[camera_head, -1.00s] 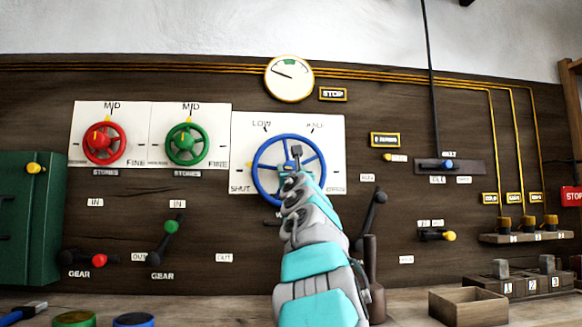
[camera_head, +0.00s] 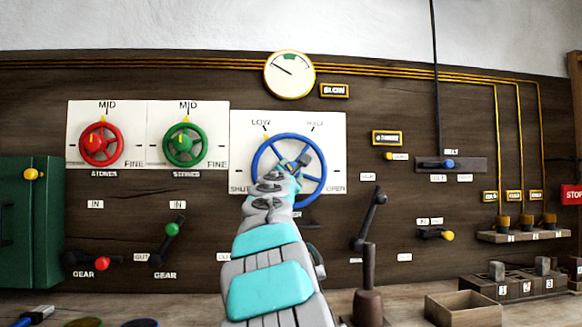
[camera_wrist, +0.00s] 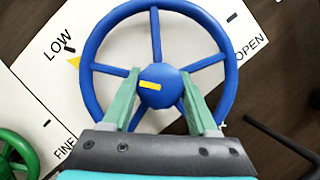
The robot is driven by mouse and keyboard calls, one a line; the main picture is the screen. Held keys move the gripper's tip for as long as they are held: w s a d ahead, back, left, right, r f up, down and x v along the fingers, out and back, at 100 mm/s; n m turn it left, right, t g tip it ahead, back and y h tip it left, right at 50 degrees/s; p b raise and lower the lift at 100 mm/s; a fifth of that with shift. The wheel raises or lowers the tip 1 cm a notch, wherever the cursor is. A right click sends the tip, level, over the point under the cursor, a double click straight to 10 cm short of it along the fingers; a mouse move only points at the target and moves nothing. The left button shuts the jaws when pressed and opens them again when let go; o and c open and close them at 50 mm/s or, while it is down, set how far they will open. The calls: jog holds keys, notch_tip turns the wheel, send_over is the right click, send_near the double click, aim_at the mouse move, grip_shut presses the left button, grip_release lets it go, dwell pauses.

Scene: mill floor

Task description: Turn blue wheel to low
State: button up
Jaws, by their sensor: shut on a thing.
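The blue wheel (camera_head: 322,165) is mounted on a white plate (camera_head: 240,135) marked SHUT, LOW, HALF and OPEN. A small yellow pointer (camera_head: 265,137) at the wheel's upper left rim is close to the LOW mark; the wrist view shows the pointer (camera_wrist: 75,62) just beside the LOW tick. My gripper (camera_head: 291,168) is at the wheel's middle. In the wrist view its two green fingers (camera_wrist: 159,88) lie on either side of the blue hub, which bears a yellow bar. The gripper is shut on the wheel. My arm hides the wheel's lower left.
A red wheel (camera_head: 101,144) and a green wheel (camera_head: 184,144) are on the left, with gear levers below. A round gauge (camera_head: 289,75) is above, beside a SLOW sign (camera_head: 334,90). A dark lever (camera_head: 371,215) stands close at the right. An open wooden box (camera_head: 464,309) sits on the bench.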

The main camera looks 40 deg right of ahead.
jog(key=shift+m, duration=0.5)
jog(key=o, duration=1.4)
jog(key=shift+c, duration=0.2)
jog(key=shift+s+a, duration=0.1)
jog(key=b+v, duration=0.2)
jog(key=v, duration=0.5)
jog(key=shift+s+a, duration=0.15)
jog(key=shift+a, duration=0.1)
jog(key=shift+g, duration=0.3)
